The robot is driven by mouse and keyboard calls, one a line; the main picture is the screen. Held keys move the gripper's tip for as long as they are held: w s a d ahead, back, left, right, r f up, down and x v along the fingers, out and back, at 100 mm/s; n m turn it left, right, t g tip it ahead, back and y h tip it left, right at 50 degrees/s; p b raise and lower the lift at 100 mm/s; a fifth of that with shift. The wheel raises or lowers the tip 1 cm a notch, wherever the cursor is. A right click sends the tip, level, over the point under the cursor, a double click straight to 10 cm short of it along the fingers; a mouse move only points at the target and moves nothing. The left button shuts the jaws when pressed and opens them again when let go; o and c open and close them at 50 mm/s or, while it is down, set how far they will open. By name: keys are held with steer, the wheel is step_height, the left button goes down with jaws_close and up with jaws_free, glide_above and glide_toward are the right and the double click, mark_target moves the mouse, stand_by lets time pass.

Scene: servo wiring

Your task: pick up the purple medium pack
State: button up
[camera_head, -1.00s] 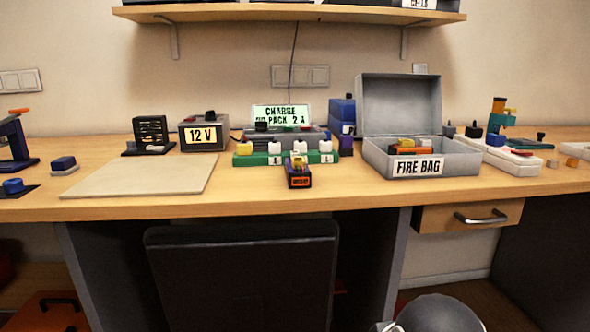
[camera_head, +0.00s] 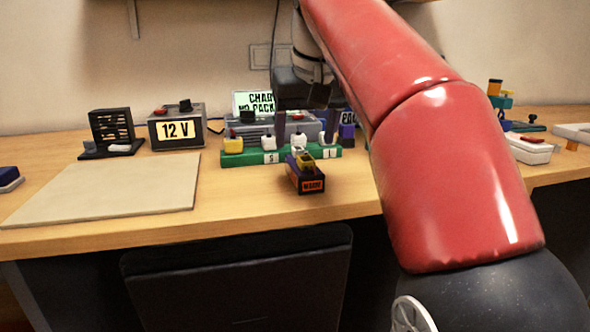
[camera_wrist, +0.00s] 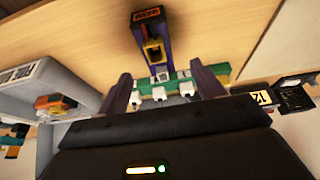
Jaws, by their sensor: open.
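A dark pack with purple sides, a yellow connector on top and an orange front label (camera_head: 305,177) sits on the bench, in front of the green connector strip (camera_head: 262,157). In the wrist view the same pack (camera_wrist: 150,37) lies beyond the fingertips, roughly in line with the gap between them; its label is too small to read surely. My gripper (camera_head: 306,138) is open and empty, its two fingers pointing down behind the pack, over the area of the strip. In the wrist view the gripper (camera_wrist: 163,75) has one finger on each side of the strip's white plugs.
A charger with a lit display (camera_head: 253,102) and a purple block (camera_head: 347,137) stand behind the strip. A 12 V supply (camera_head: 176,128) and a beige mat (camera_head: 105,190) are at left. The grey fire bag box (camera_wrist: 75,82) shows in the wrist view. Bench in front of the pack is clear.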

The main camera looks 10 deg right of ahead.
mark_target(304, 158)
steer(key=b+x, duration=0.2)
steer(key=x, duration=0.5)
steer(key=shift+d+f, duration=0.1)
steer(key=shift+d, duration=0.05)
steer(key=shift+c, duration=0.5)
steer(key=c, duration=1.3)
steer(key=shift+o, duration=0.2)
